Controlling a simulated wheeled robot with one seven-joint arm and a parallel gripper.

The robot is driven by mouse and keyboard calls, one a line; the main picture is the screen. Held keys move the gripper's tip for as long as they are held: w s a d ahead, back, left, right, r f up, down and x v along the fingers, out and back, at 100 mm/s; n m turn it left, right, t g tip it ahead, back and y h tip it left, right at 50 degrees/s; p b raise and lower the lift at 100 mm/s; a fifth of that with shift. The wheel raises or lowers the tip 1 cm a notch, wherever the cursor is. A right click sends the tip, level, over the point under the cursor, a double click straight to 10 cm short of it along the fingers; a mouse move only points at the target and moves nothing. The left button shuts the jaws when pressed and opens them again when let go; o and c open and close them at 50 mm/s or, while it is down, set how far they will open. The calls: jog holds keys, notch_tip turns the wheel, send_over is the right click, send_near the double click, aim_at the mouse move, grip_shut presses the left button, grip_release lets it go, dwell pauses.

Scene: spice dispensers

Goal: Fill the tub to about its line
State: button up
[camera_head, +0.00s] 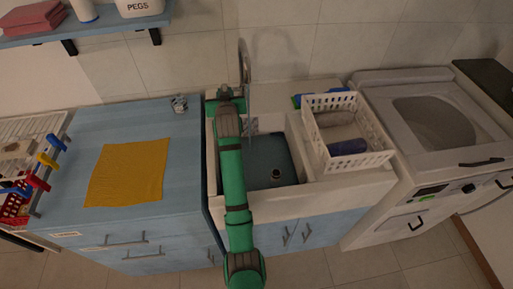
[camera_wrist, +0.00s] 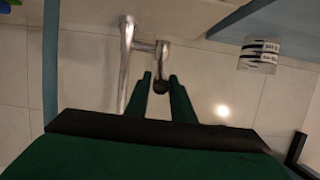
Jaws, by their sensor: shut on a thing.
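The tub (camera_head: 262,150) is the sink's basin, in the middle of the head view. Its inside looks blue-grey, with a dark round drain or plug (camera_head: 277,175) in it. I cannot make out a fill line or tell the water level. A metal tap (camera_head: 244,62) rises at the back of the basin; its long spout (camera_wrist: 124,70) shows in the wrist view. My gripper (camera_wrist: 161,82) is shut on the dark end of the tap's lever handle (camera_wrist: 163,57). In the head view my green arm reaches over the basin's left side and hides part of it.
A white basket (camera_head: 375,158) with rolled items stands right of the basin, and a washing machine (camera_head: 385,110) is farther right. A yellow cloth (camera_head: 127,172) lies on the blue counter (camera_head: 185,150) at left. A striped cup (camera_wrist: 259,55) shows in the wrist view.

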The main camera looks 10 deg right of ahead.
jog(key=shift+s+f, duration=0.2)
jog(key=shift+f, duration=0.1)
jog(key=shift+s+f, duration=0.2)
jog(key=shift+f, duration=0.4)
jog(key=o, duration=0.9)
jog(key=v, duration=0.7)
jog(key=shift+r, duration=0.1)
jog(key=shift+a, duration=0.1)
